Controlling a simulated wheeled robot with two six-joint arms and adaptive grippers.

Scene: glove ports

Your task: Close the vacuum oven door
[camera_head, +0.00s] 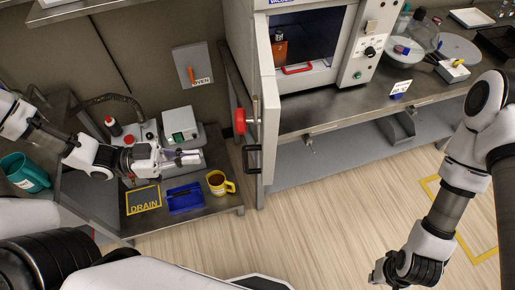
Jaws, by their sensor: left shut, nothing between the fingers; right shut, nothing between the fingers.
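The vacuum oven (352,45) stands on the steel bench at the upper middle. Its pale door (268,95) is swung wide open toward me, seen nearly edge-on. A red knob (240,121) and a black handle (246,158) stick out on the door's left side. Inside the oven are an orange item (280,50) and a red-edged piece low at the opening. My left gripper (196,157) is shut and empty, left of the door and apart from it, over the low side table. My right arm hangs at the lower right; its gripper fingers (380,278) are hard to make out near the bottom edge.
The low side table (228,208) holds a yellow mug (218,182), a blue tray (185,198), a DRAIN sign (144,200) and a white device (180,124). Glassware stands right of the oven. The wooden floor in the middle is clear.

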